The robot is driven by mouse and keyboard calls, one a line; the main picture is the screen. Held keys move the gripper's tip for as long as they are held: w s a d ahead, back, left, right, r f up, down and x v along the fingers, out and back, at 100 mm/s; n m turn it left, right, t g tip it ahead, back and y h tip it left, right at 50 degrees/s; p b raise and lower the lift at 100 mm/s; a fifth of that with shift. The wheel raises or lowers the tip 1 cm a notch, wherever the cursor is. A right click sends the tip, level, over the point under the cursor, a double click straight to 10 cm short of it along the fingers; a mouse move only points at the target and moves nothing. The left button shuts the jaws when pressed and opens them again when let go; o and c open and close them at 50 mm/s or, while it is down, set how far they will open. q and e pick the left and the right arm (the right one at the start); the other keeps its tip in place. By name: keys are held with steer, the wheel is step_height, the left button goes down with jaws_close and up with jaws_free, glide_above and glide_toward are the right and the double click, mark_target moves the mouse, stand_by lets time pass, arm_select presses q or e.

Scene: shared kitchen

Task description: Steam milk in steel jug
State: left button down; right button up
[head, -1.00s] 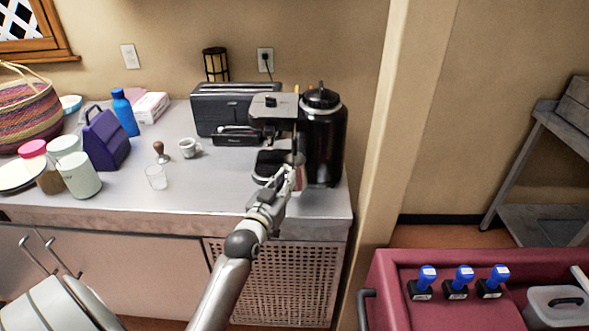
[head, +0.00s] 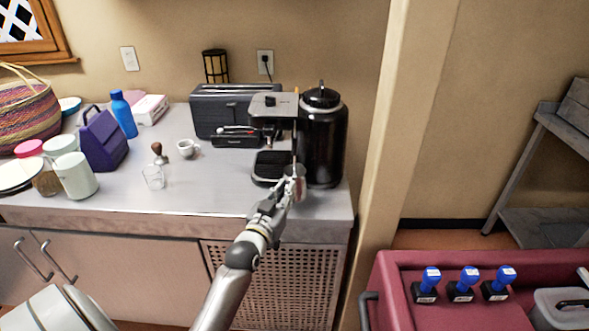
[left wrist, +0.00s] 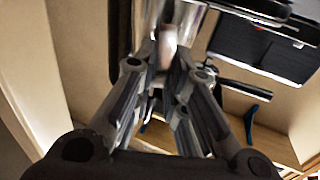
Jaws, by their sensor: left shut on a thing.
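My left gripper (head: 287,188) is at the front right of the black and grey coffee machine (head: 270,105). It is shut on the small steel jug (head: 299,188), which is mostly hidden behind the fingers. The jug is beside the machine's drip tray (head: 270,168), close to the thin upright steam wand. I cannot tell whether the wand tip is inside the jug. In the left wrist view, the shiny jug (left wrist: 190,16) shows beyond the fingers (left wrist: 165,55). The milk is not visible. My right gripper is out of view.
A toaster (head: 212,105) is behind. A white cup (head: 187,148), a tamper (head: 158,152) and a glass (head: 153,177) stand to the left. The counter's front (head: 200,198) is clear.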

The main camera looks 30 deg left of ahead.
arm_select(q)
steer(key=shift+f+b, duration=0.7)
steer(key=shift+f, duration=0.35)
steer(key=s+d+p, duration=0.6)
steer(key=s+d, duration=0.2)
steer(key=s, duration=0.4)
steer(key=shift+s, duration=0.4)
stand_by(1.2)
steer(key=shift+r+p, duration=0.15)
steer(key=shift+p, duration=0.2)
step_height(320, 180, up, 3)
steer(key=p, duration=0.3)
stand_by(0.3)
